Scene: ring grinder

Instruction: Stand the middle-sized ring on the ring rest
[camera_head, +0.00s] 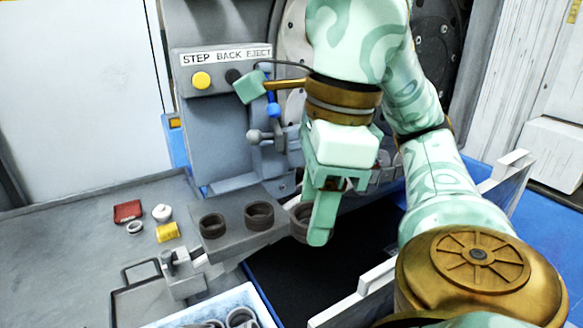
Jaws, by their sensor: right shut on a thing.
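Two dark rings, a left one (212,225) and a middle one (259,215), sit on a grey plate (232,238) in front of the machine. The plate looks like the ring rest, though I cannot be sure. A third dark ring (299,222) is at the plate's right end, partly hidden behind my right gripper (318,222). My right gripper points down and is shut on this ring. I cannot tell whether the ring touches the plate, or which ring is the middle-sized one. My left gripper is not in view.
The grinder (222,125) with a yellow button (201,80) stands behind. A pale crate (256,300) of rings is at the bottom. A red item (127,211), a white bottle (162,212) and a yellow cylinder (167,232) lie left. A dark opening (300,280) lies below my arm.

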